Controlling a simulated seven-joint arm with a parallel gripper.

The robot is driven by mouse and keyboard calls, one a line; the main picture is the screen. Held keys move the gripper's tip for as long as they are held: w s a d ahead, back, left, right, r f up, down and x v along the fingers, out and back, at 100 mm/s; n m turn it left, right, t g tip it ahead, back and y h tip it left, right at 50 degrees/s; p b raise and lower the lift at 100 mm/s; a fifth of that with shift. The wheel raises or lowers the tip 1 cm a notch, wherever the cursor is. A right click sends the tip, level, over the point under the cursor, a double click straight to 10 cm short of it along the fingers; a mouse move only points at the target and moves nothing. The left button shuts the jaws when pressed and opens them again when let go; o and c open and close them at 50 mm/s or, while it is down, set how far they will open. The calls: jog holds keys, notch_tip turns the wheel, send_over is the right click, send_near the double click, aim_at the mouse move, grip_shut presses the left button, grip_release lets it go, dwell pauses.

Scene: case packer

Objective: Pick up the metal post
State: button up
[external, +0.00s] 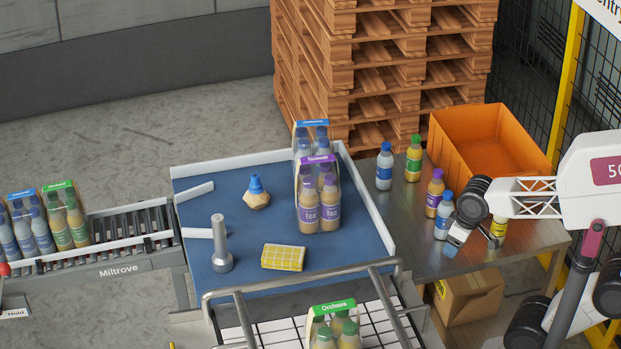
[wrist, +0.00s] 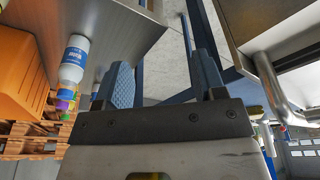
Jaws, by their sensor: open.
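The metal post (external: 220,246) stands upright on the blue mat of the packing table, toward its front left. It is a grey cylinder with a wider base and a thicker top. It does not show in the wrist view. My gripper (external: 455,241) is far to the right of the post, at the steel side table near the bottles. In the wrist view my gripper (wrist: 163,82) has its two blue-padded fingers apart, with nothing between them.
A yellow checked sponge-like block (external: 284,257) lies right of the post. White guides (external: 198,232) are close on its left. Purple-topped tea bottles (external: 319,205) and a blue-capped object (external: 256,193) stand behind. A metal rail (external: 300,280) crosses in front. An orange crate (external: 490,140) is at right.

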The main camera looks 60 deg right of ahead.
jog(key=w+r+v, duration=0.1)
jog(key=w+v, duration=0.1)
jog(key=v, duration=0.9)
jog(key=w+v, duration=0.3)
jog(key=v, duration=0.8)
jog(key=w+a+r+t+h, duration=0.1)
jog(key=w+t, duration=0.4)
jog(key=w, duration=1.4)
jog(key=w+a+r+n+t+y, duration=0.1)
jog(key=w+a+n+t+y, duration=0.15)
jog(key=w+a, duration=0.65)
jog(key=w+a+n+t+y, duration=0.15)
jog(key=w+a+t, duration=0.35)
jog(key=w, duration=0.8)
jog(key=w+a+f+n+y, duration=0.1)
jog(key=w+a+n+y, duration=0.2)
jog(key=a, duration=0.4)
jog(key=w+a+f+n+y, duration=0.1)
jog(key=w+a+y, duration=0.1)
jog(key=a+y, duration=0.45)
notch_tip(320, 180, down, 11)
jog(key=a+h, duration=0.1)
jog(key=a, duration=0.1)
jog(key=shift+w+f+g, duration=0.2)
jog(key=shift+w+g, duration=0.05)
jog(key=shift+g, duration=0.2)
jog(key=shift+w, duration=0.1)
